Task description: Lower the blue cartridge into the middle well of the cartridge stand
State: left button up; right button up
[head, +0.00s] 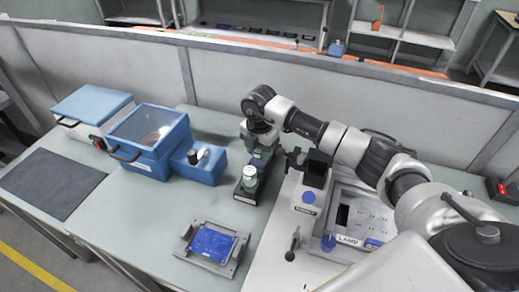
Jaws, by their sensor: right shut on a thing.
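My right gripper (263,150) reaches down from the right arm over the far part of the cartridge stand (244,195), a dark narrow block on the bench. It is shut on the blue cartridge (260,161), of which only a small dark blue part shows under the fingers. A green cartridge with a white top (250,173) stands upright in the stand, nearer to me. The wells at the far end are hidden by the gripper, and I cannot tell whether the blue cartridge is inside a well or just above it. My left gripper is not in view.
Left of the stand are a blue unit (202,165) and a blue box with a clear lid (150,140). A blue board in a grey fixture (211,245) lies in front. A lamp-labelled tester (347,215) stands at the right. Bench between stand and fixture is clear.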

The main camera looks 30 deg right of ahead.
jog(key=o, duration=1.2)
jog(key=shift+c, duration=0.2)
jog(key=c, duration=0.4)
jog(key=shift+r+p, duration=2.7)
jog(key=shift+r, duration=0.85)
